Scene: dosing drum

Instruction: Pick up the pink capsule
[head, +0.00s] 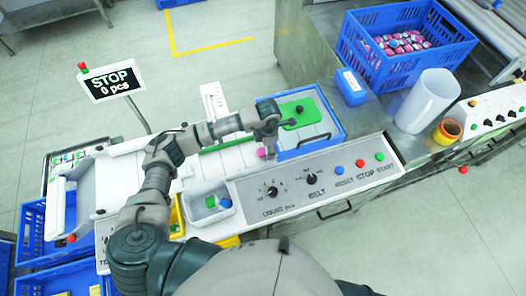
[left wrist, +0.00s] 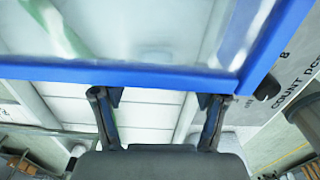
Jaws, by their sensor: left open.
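The pink capsule (head: 262,153) is a small pink spot on the white belt surface, just left of the blue-framed panel. My left gripper (head: 268,150) reaches down close to it from above; in the head view its fingers are small and partly merge with the capsule's surroundings. I cannot tell whether they touch it. In the left wrist view my left gripper (left wrist: 160,100) has its two fingers wide apart with nothing visible between them. The capsule is not visible there. My right gripper is not in view.
The blue-framed panel (head: 337,127) stands right beside the gripper and crosses the left wrist view (left wrist: 170,78). A control panel (head: 310,180) with knobs lies in front. A small white bin (head: 196,214) holds coloured pieces. A blue crate (head: 352,48) of capsules stands at the back right.

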